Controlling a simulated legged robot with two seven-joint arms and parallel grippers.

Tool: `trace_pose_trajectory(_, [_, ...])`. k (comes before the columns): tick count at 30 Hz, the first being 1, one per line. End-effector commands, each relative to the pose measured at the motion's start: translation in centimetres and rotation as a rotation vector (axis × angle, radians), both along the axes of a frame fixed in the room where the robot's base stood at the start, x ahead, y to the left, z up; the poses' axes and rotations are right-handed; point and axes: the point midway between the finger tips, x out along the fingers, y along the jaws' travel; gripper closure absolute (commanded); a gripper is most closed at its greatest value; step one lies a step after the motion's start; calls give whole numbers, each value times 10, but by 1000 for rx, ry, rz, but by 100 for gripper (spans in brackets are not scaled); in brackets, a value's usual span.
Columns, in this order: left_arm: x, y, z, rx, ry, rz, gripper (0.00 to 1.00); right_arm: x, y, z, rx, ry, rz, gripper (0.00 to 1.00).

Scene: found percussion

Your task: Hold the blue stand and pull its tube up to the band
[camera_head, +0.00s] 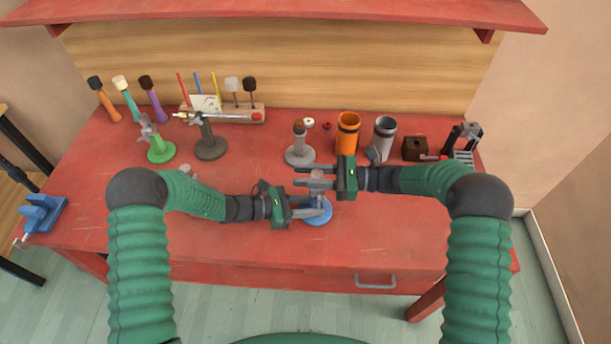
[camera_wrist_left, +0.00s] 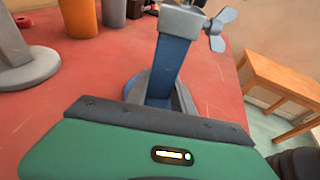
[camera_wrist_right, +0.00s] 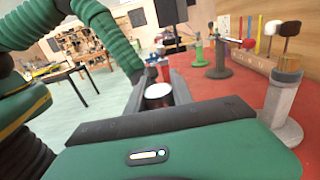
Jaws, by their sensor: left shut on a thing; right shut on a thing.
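The blue stand's round base (camera_head: 318,216) rests on the red table near its front middle. My left gripper (camera_head: 314,204) is shut on the stand's blue post (camera_wrist_left: 171,62), just above the base. A grey collar with a wing screw (camera_wrist_left: 190,24) sits on top of the post. My right gripper (camera_head: 318,180) is above the left one, at the top of the stand. It is shut on the tube (camera_wrist_right: 158,93), whose pale round end shows between the fingers. The grippers hide most of the stand in the head view. I cannot make out the band.
A grey stand (camera_head: 299,155), an orange cup (camera_head: 347,133) and a grey cup (camera_head: 383,138) stand behind my grippers. A green stand (camera_head: 161,151) and a dark stand (camera_head: 210,148) are further left. A blue vise (camera_head: 41,213) sits at the left edge. The table front is clear.

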Motion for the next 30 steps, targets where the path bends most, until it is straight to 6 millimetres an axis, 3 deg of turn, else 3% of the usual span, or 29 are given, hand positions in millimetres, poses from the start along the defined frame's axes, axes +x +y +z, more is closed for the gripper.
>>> trace_pose_trajectory(6, [-3, 0, -3, 5, 4, -4, 94, 3, -2, 52, 1, -14, -9, 100])
trace_pose_trajectory(9, [-3, 0, -3, 5, 4, -4, 94, 3, -2, 69, 0, -13, -8, 100])
trace_pose_trajectory(13, [-3, 0, -3, 5, 4, -4, 94, 2, -1, 79, 0, -10, -7, 100])
trace_pose_trajectory(21, [-2, 0, -3, 5, 4, -4, 94, 2, -1, 78, 0, -8, -5, 100])
trace_pose_trajectory(22, [-2, 0, -3, 5, 4, -4, 94, 2, -1, 78, 0, -8, -5, 68])
trace_pose_trajectory(26, [-2, 0, -3, 5, 5, -3, 94, 1, -1, 78, 1, -6, -3, 51])
trace_pose_trajectory(30, [-2, 0, -3, 6, 5, -2, 94, 1, 0, 78, 1, -5, -2, 51])
